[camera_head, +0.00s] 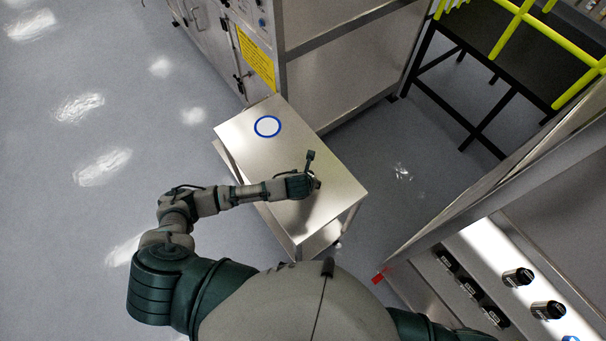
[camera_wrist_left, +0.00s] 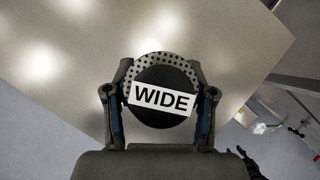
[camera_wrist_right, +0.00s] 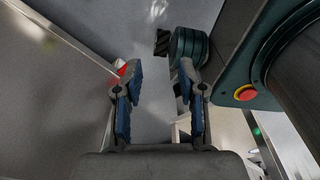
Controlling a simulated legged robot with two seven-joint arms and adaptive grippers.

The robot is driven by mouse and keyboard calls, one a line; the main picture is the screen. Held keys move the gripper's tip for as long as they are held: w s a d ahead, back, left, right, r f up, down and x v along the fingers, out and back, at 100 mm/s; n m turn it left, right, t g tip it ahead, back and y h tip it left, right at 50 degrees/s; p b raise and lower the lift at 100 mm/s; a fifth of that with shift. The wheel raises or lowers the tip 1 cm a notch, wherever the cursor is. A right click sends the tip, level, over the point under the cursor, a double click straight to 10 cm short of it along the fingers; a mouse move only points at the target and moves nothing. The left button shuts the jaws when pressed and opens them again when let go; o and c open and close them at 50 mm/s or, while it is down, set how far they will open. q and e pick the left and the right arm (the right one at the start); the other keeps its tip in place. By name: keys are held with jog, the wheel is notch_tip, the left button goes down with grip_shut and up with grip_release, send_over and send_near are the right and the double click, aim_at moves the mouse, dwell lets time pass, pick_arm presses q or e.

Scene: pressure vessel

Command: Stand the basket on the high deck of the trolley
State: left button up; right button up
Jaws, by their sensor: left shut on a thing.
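The basket (camera_wrist_left: 160,59) shows in the left wrist view as a round perforated metal rim behind a black round top labelled WIDE (camera_wrist_left: 162,97). My left gripper (camera_wrist_left: 160,92) is shut on it, with a finger on each side. In the head view my left gripper (camera_head: 312,184) is over the near right part of the trolley's high deck (camera_head: 262,165); it mostly hides the basket. I cannot tell whether the basket touches the deck. A blue ring with a white centre (camera_head: 267,126) marks the deck's far left part. My right gripper (camera_wrist_right: 160,85) is open and empty.
A steel cabinet with a yellow label (camera_head: 256,60) stands just behind the trolley. A panel with black knobs (camera_head: 518,277) is at the right. A black table (camera_head: 480,50) with yellow rails is at the back right. The floor at the left is clear.

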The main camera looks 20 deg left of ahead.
pick_arm(q)
jog(key=w+a, duration=0.2)
jog(key=w, duration=0.1)
jog(key=shift+w+f, duration=0.1)
jog(key=shift+f, duration=0.25)
jog(key=shift+a+f, duration=0.25)
jog(key=shift+f, duration=1)
jog(key=shift+a+f, duration=0.1)
jog(key=shift+f, duration=0.25)
jog(key=shift+c, duration=0.5)
jog(key=o, duration=1.4)
jog(key=shift+c, duration=0.2)
jog(key=shift+d, duration=0.2)
pick_arm(e)
jog(key=shift+d+r, duration=0.15)
jog(key=shift+d, duration=0.2)
